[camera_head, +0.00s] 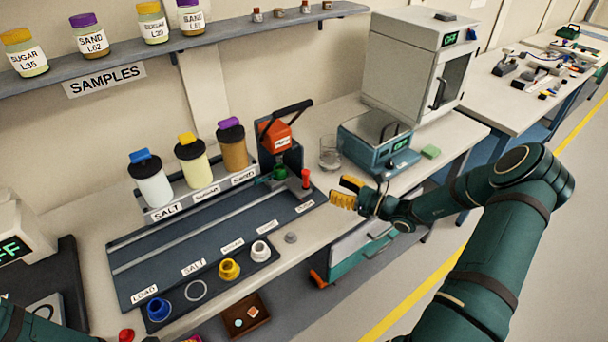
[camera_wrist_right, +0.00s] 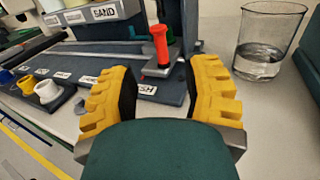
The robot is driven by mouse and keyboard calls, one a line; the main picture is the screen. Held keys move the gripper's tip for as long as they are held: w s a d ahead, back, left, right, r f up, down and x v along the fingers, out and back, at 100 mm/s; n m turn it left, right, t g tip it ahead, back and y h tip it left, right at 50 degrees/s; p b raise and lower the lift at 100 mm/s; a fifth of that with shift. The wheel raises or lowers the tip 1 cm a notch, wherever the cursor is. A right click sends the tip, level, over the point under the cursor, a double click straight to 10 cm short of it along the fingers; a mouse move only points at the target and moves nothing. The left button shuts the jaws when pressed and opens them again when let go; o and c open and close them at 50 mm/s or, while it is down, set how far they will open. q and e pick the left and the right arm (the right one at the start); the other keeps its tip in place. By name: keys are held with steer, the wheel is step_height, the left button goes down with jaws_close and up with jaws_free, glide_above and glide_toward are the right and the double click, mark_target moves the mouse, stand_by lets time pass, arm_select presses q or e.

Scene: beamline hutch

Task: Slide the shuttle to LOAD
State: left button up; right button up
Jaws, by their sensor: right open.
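The shuttle (camera_head: 300,188) sits at the right end of the dark track (camera_head: 190,240), under the orange-headed press (camera_head: 277,137). Its upright red handle (camera_head: 305,178) stands on a grey plate, with a green cup (camera_head: 280,173) beside it. The LOAD label (camera_head: 144,294) is at the track's far left end. My right gripper (camera_head: 346,193) is open and empty, to the right of the handle and apart from it. In the right wrist view the red handle (camera_wrist_right: 160,46) stands ahead, between the yellow fingers. My left gripper is out of view.
Hoppers marked SALT (camera_head: 153,185), SUGAR (camera_head: 194,165) and SAND (camera_head: 232,147) stand behind the track. A glass beaker (camera_head: 330,153) and a teal scale (camera_head: 376,146) are to the right.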

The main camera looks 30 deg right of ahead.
mark_target(308, 176)
steer(key=x, duration=1.1)
steer(key=shift+b, duration=0.3)
jaws_close()
